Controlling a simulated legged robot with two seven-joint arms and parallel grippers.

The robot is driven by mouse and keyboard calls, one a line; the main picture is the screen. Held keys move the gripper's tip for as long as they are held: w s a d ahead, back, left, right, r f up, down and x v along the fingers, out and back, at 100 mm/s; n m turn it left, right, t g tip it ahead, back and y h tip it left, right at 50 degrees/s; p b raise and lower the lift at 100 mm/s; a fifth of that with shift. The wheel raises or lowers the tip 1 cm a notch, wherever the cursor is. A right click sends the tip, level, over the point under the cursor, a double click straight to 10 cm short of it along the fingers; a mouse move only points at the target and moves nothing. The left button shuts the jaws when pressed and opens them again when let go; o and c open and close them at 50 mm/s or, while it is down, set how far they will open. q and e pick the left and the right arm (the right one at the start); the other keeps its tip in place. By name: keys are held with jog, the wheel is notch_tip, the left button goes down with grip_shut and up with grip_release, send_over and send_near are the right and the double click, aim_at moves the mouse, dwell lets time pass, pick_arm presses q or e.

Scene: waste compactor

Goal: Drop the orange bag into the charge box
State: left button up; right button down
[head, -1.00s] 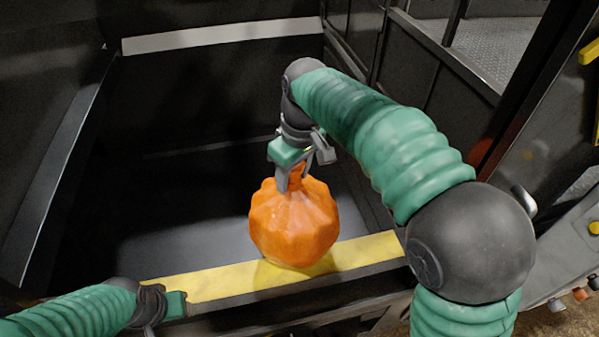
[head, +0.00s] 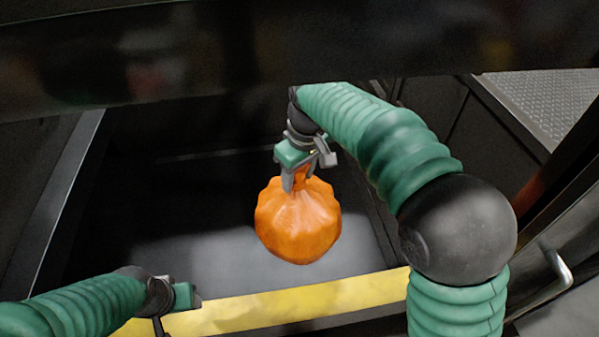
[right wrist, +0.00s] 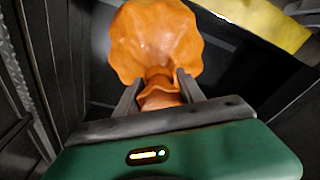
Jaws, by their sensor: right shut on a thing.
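The orange bag (head: 298,225) hangs by its gathered neck from my right gripper (head: 298,182), which is shut on it. In the head view the bag hangs over the dark open charge box (head: 200,255), past its yellow front edge. The bag also shows in the right wrist view (right wrist: 158,45), with its neck between the two fingers (right wrist: 160,88). My left gripper (head: 190,297) is at the lower left by the yellow edge, away from the bag. Its fingers are too small and turned to tell whether they are open.
The yellow front edge (head: 290,304) runs across the bottom of the box. A dark beam (head: 300,45) crosses the top of the head view. Dark walls close the box at the left and right. A metal handle (head: 560,275) is at the far right.

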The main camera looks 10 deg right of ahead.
jog(key=c, duration=1.1)
grip_release()
jog(key=shift+s+a+r, duration=0.1)
jog(key=shift+s+r, duration=0.05)
jog(key=shift+o, duration=1.4)
jog(key=shift+s, duration=0.15)
jog(key=shift+o, duration=0.9)
jog(key=shift+w+d+f, duration=0.3)
jog(key=shift+d, duration=0.2)
jog(key=shift+w+d+r, duration=0.1)
jog(key=shift+r, duration=0.05)
jog(key=r, duration=0.2)
jog(key=s+r+b, duration=0.1)
jog(key=r, duration=0.2)
jog(key=r+b, duration=0.1)
jog(key=r, duration=0.2)
jog(key=shift+s+d, duration=0.1)
jog(key=shift+s, duration=0.05)
pick_arm(q)
jog(key=shift+s+d+f, duration=0.15)
jog(key=shift+d+f, duration=0.1)
jog(key=shift+f, duration=0.55)
pick_arm(e)
notch_tip(320, 180, up, 8)
jog(key=d, duration=0.1)
jog(key=shift+s+r, duration=0.25)
jog(key=shift+s, duration=0.1)
